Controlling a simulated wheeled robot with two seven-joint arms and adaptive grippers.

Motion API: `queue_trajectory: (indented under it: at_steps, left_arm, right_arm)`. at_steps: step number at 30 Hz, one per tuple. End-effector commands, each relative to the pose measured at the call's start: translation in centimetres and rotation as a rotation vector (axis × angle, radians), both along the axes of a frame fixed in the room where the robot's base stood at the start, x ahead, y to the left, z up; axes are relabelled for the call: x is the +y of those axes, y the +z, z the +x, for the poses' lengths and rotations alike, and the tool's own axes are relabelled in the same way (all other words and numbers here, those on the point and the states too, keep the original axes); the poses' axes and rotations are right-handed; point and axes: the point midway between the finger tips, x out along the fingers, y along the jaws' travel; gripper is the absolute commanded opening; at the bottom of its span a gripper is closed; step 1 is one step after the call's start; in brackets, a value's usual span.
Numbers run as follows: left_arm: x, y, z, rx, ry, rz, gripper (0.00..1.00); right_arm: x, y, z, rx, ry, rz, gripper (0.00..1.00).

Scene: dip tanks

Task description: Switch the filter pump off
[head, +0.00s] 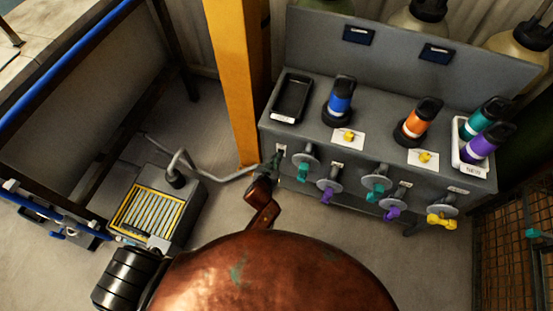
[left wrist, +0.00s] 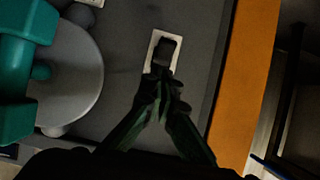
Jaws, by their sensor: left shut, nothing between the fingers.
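A small dark switch on a pale plate (left wrist: 161,45) sits on the grey bench's front panel in the left wrist view. My left gripper (left wrist: 163,85) is shut and empty, with its fingertips at the lower edge of this switch. I cannot tell whether they touch it. In the head view the left gripper (head: 276,161) is at the left end of the bench front, where it partly hides the switch. A grey box with a yellow-framed grille (head: 148,213) and a bent pipe stands on the floor; it may be the filter pump. My right gripper is not in view.
The grey bench (head: 375,140) carries a black tray (head: 291,97), blue (head: 339,98) and orange (head: 418,120) bottles. Several coloured valve handles stick out of its front, including a teal one (left wrist: 20,75) close left of the gripper. An orange post (head: 232,75) stands beside the bench.

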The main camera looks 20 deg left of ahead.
Motion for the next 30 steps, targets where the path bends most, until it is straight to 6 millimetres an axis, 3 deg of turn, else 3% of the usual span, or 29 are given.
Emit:
queue_trajectory:
  at_steps: [14,30]
  left_arm:
    - [0.0,0.3,-0.6,0.000,0.000,0.000,0.00]
    - [0.1,4.8,-9.3,0.001,0.000,-0.001,0.00]
  right_arm:
    - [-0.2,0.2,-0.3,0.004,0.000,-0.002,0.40]
    - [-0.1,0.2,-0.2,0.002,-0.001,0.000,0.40]
